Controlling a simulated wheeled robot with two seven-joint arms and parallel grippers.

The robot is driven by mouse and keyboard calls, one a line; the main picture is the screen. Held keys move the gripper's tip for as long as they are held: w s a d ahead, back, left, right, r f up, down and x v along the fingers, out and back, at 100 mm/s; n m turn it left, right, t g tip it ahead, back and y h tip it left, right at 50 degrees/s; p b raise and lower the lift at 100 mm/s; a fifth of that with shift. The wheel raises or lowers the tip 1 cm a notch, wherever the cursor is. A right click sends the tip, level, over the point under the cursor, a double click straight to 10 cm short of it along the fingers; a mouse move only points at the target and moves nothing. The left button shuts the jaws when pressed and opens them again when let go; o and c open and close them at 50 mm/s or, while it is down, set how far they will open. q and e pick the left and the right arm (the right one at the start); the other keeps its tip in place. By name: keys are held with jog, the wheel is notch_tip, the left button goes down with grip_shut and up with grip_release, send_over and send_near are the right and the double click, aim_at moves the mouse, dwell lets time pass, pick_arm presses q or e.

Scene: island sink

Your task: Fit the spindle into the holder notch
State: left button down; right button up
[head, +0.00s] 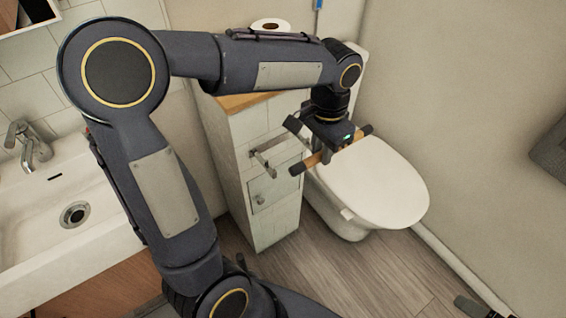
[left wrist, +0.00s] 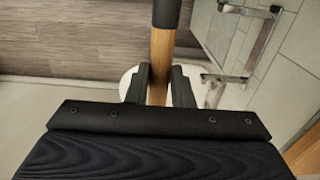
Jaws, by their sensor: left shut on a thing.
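The spindle (head: 357,137) is a wooden rod with dark ends. My left gripper (head: 325,154) is shut around its middle and holds it aslant above the toilet, just right of the holder. In the left wrist view the spindle (left wrist: 162,50) runs up from between the fingers (left wrist: 160,88), with one dark end at the top. The holder (head: 265,158) is a metal bracket with two arms on the side of the tiled cabinet. It also shows in the left wrist view (left wrist: 262,45), right of the spindle and apart from it. Its notches are too small to make out.
The toilet (head: 375,190) with its lid down stands below the gripper. The tiled cabinet (head: 268,215) is close to the left. A paper roll (head: 270,25) sits behind, and a sink (head: 45,220) lies at far left. A dark part at bottom right may be mine.

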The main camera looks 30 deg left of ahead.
pick_arm(q)
jog(key=w+a+f, duration=0.2)
jog(key=a+f, duration=1)
jog(key=shift+w+f+b, duration=0.2)
jog(key=shift+w+b, duration=0.05)
jog(key=shift+b, duration=0.15)
jog(key=shift+a, duration=0.1)
jog(key=shift+f, duration=0.2)
jog(key=c, duration=1.3)
grip_release()
